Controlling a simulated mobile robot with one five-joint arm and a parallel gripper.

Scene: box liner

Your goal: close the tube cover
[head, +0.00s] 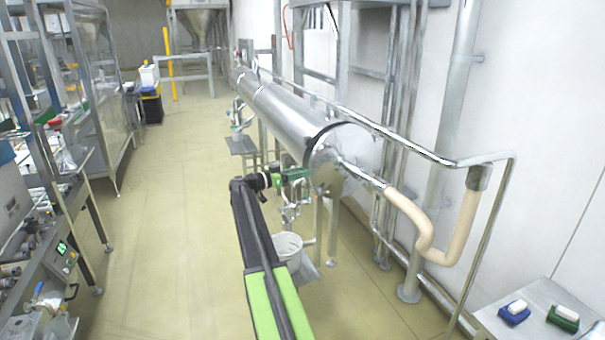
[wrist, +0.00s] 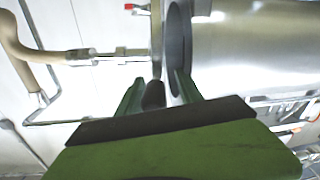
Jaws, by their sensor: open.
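The tube (head: 285,110) is a long shiny steel cylinder lying along the right wall; it fills the right of the wrist view (wrist: 250,45). Its round steel cover (head: 355,150) is at the near end, and in the wrist view the cover (wrist: 157,40) is seen nearly edge-on, with a narrow gap to the tube's dark rim (wrist: 179,45). My gripper (head: 302,173) is at the cover's lower left edge. In the wrist view my gripper (wrist: 158,82) is open, its green fingers either side of a dark rounded piece (wrist: 154,95). Contact cannot be told.
A steel pipe with a beige hose (head: 420,225) runs out from the cover. A handrail (head: 440,158) stands along the right. A white bucket (head: 288,246) is below the tube. A cluttered bench (head: 75,205) stands left; the floor between is clear.

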